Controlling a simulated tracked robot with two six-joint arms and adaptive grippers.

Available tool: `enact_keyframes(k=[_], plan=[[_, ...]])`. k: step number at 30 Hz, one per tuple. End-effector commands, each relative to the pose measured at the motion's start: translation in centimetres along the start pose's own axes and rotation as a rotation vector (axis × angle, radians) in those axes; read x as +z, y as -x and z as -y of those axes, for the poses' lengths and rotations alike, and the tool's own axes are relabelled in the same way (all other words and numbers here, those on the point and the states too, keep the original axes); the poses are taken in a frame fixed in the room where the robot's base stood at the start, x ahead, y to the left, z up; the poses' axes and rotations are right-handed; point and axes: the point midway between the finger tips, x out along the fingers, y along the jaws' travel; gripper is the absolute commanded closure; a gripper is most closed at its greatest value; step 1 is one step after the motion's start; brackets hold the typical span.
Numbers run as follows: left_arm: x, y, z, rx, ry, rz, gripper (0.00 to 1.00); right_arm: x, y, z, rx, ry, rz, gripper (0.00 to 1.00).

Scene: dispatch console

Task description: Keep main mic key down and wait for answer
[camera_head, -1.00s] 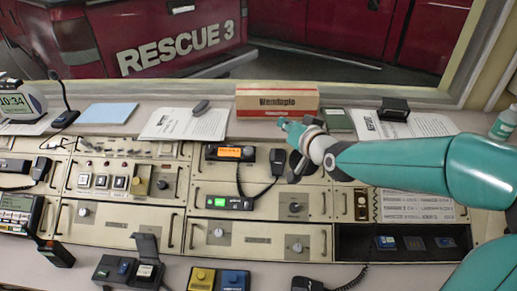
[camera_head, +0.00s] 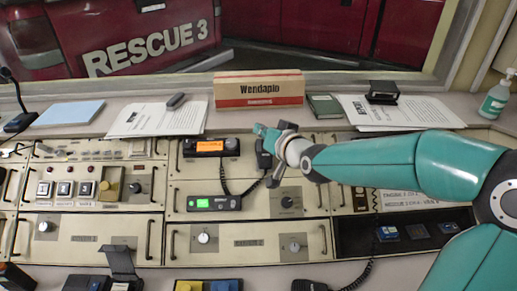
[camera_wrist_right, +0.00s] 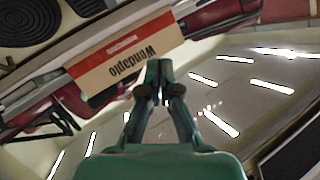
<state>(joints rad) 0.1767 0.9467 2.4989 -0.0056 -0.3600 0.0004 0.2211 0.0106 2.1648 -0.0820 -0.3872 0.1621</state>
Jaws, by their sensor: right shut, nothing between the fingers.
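My right gripper (camera_head: 265,132) is shut and empty at the back of the console, just above a black handheld mic (camera_head: 263,158). I cannot tell whether it touches the mic. In the right wrist view, its fingertips (camera_wrist_right: 158,68) are together with nothing between them. The handheld mic is partly hidden by my right wrist; its coiled cord runs to the radio with an orange display (camera_head: 210,146) and a green-lit unit (camera_head: 213,203). A gooseneck desk mic (camera_head: 20,122) stands at the far left edge. Which one is the main mic, and its key, I cannot tell.
Papers (camera_head: 155,119), a stapler-like black item (camera_head: 383,92) and a sanitizer bottle (camera_head: 496,98) sit on the back ledge. Switch panels (camera_head: 90,187) fill the left.

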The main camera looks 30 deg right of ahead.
Motion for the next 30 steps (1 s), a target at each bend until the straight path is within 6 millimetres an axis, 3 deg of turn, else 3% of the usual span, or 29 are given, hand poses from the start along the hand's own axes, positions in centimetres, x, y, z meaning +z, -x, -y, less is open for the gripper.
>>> enact_keyframes(k=[11,30], plan=[[0.0,-0.6,0.2,0.000,0.000,-0.001,1.00,0.7,-0.7,-0.5,0.000,0.002,0.003,1.00],[0.0,-4.6,1.7,0.000,0.000,0.000,1.00,4.5,-5.9,-4.1,-0.003,0.002,0.000,1.00]])
